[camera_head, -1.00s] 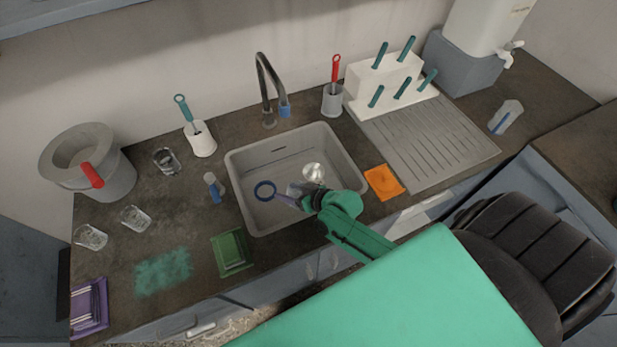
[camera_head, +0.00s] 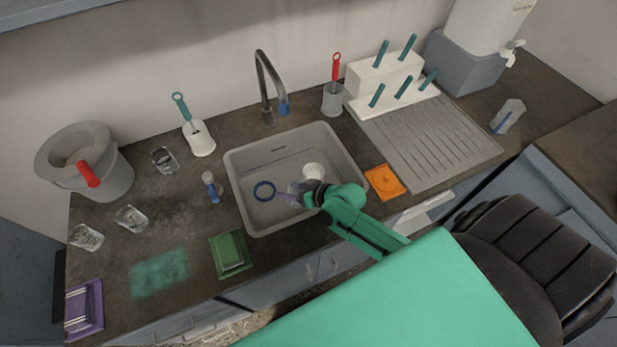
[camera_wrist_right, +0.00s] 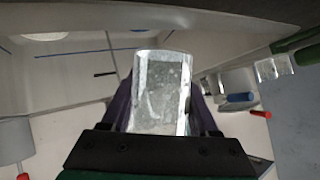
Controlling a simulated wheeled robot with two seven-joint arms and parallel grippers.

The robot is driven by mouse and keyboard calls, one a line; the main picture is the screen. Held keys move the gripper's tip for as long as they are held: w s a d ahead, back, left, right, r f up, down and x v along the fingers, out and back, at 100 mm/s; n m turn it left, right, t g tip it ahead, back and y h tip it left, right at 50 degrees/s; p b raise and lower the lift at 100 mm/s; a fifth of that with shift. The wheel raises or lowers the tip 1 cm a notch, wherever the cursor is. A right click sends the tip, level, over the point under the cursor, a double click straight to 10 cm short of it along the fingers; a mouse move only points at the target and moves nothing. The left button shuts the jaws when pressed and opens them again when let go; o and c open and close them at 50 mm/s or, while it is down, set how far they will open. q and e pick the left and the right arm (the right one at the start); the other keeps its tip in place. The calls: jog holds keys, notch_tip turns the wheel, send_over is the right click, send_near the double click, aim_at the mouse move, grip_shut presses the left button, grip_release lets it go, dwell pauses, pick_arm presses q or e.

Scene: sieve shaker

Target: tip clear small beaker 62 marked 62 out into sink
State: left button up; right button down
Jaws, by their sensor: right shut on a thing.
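My right gripper (camera_head: 301,190) is over the sink (camera_head: 262,218), near its front edge. It is shut on a clear small beaker (camera_head: 294,188). In the right wrist view the beaker (camera_wrist_right: 162,92) sits between the two dark fingers, and its mark cannot be read. I cannot tell whether anything is inside it. The head view shows it small and partly covered by the gripper, so its tilt is hard to judge. My left gripper is not in view.
A blue ring-ended tool (camera_head: 264,191) and a white round thing (camera_head: 314,171) are at the sink. The tap (camera_head: 264,85) stands behind it. An orange sponge-like pad (camera_head: 384,182) lies to the right. Clear beakers (camera_head: 131,218) stand on the left counter beside a grey bucket (camera_head: 110,170).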

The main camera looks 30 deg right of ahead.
jog(key=shift+w+d+f+m+g+y+b, duration=0.4)
jog(key=shift+f+m+b, duration=0.15)
jog(key=shift+b, duration=0.75)
jog(key=shift+w+d+r+m+g+y+b, duration=0.4)
jog(key=shift+d+g+b, duration=0.1)
jog(key=shift+b, duration=0.3)
dwell(0.6)
jog(key=shift+f+m+g+y+b, duration=0.45)
jog(key=shift+f+y+b, duration=0.1)
jog(key=shift+b, duration=0.65)
jog(key=shift+f+m+g+y+b, duration=0.25)
jog(key=shift+f+m+y+b, duration=0.15)
jog(key=shift+b, duration=0.55)
dwell(0.6)
jog(key=shift+s+a+r+m+g+y+b, duration=0.1)
jog(key=shift+r+m+g+y+b, duration=0.5)
jog(key=shift+m+y+b, duration=0.3)
dwell(1.7)
